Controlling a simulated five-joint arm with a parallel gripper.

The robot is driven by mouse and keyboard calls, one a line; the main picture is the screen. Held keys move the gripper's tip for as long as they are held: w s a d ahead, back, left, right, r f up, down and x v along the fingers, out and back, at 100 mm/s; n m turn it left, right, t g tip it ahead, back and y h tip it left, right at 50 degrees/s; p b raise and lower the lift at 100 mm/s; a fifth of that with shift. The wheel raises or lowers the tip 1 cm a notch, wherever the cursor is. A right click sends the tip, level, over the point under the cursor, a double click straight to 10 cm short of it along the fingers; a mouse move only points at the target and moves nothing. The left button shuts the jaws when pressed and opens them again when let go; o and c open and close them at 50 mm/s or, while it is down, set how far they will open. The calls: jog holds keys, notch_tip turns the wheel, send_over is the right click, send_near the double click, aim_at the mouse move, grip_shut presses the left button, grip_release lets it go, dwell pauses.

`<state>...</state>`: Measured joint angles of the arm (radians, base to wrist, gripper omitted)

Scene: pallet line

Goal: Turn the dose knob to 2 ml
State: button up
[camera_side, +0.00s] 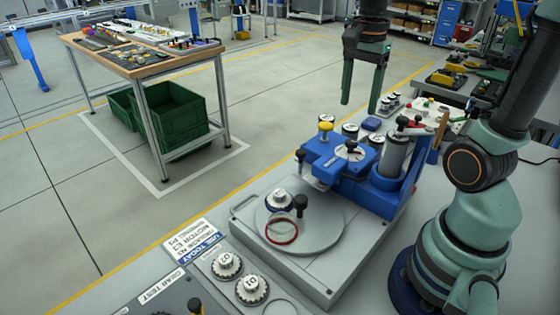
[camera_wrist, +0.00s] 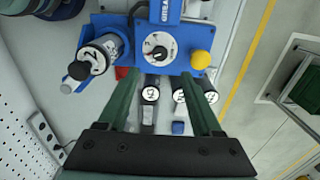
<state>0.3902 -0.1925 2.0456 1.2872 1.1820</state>
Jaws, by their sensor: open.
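The dose knob (camera_side: 350,150) is a small dark knob on a round white dial, on top of the blue dispenser (camera_side: 330,168). In the wrist view the knob (camera_wrist: 155,46) shows on its dial beyond my fingertips; the scale marks are too small to read. My gripper (camera_side: 360,108) hangs above and behind the dispenser, fingers down, apart from the knob. In the wrist view my gripper (camera_wrist: 160,76) is open with nothing held between its fingers.
A yellow button (camera_side: 325,127) stands beside the knob. A grey cylinder (camera_side: 394,158) rises at the dispenser's right. A grey turntable (camera_side: 318,233) in front bears a white-labelled container (camera_side: 279,200) and a red ring (camera_side: 281,230). Several labelled containers stand behind the dispenser.

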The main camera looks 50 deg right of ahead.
jog(key=shift+r, duration=1.35)
jog(key=a+f+n+t, duration=0.2)
jog(key=a+n+t, duration=0.3)
jog(key=a+n, duration=0.6)
jog(key=n, duration=0.7)
jog(key=shift+s+a+f+t, duration=0.2)
jog(key=shift+a+t, duration=0.1)
jog(key=shift+a, duration=0.1)
